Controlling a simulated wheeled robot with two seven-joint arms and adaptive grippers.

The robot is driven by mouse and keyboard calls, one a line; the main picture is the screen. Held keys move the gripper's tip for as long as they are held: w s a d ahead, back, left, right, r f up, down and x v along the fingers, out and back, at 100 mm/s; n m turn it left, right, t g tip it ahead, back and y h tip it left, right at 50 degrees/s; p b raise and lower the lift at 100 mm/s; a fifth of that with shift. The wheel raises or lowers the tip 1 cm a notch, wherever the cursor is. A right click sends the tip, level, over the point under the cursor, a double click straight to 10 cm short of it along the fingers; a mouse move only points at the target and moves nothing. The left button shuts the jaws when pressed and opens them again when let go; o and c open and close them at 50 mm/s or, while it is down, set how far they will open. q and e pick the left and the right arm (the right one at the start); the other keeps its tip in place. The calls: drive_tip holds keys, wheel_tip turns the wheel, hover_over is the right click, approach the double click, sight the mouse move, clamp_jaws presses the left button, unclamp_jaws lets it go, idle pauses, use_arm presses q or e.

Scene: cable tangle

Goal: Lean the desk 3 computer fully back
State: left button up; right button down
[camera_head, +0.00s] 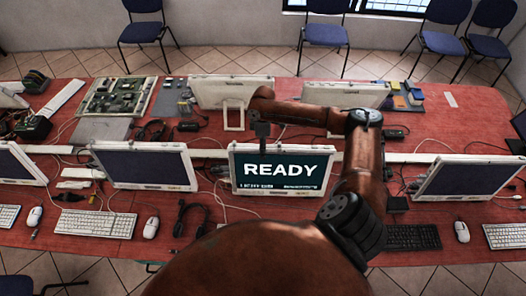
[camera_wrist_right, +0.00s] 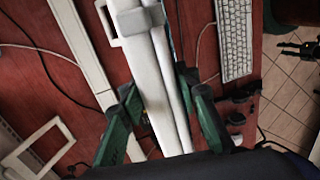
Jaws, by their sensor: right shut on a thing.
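The computer with the lit READY screen (camera_head: 281,170) stands on the red table in the middle of the head view, its screen facing me. No desk number is readable. My right gripper (camera_head: 262,132) comes down at its top edge, left of the middle. In the right wrist view the green fingers of this gripper (camera_wrist_right: 162,118) stand on both sides of the computer's pale casing (camera_wrist_right: 158,75), shut on it. A dark, gripper-like shape (camera_wrist_right: 298,50) shows over the floor at the right edge of the wrist view; it may be my left gripper, too small to judge.
Dark-screened computers stand left (camera_head: 145,167) and right (camera_head: 470,178). Pale computer backs (camera_head: 230,92) stand in the far row. A headset (camera_head: 190,217), a mouse (camera_head: 151,227), keyboards (camera_head: 95,223) and loose cables lie around the READY computer. My right arm covers part of its right side.

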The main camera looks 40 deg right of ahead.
use_arm(q)
drive_tip(key=shift+s+r, duration=0.1)
drive_tip(key=shift+r, duration=0.15)
use_arm(e)
drive_tip(key=shift+w+d+f, duration=0.2)
drive_tip(key=shift+w+d, duration=0.25)
drive_tip(key=shift+w, duration=0.05)
drive_tip(key=shift+w+d+f, duration=0.15)
drive_tip(key=shift+w+d, duration=0.3)
drive_tip(key=c, duration=1.8)
unclamp_jaws()
drive_tip(key=o, duration=0.3)
drive_tip(key=shift+w+d+f, duration=0.1)
drive_tip(key=shift+w+f, duration=0.1)
drive_tip(key=shift+w, duration=0.05)
drive_tip(key=shift+s, duration=0.1)
drive_tip(key=shift+r, duration=0.1)
drive_tip(key=v, duration=1.2)
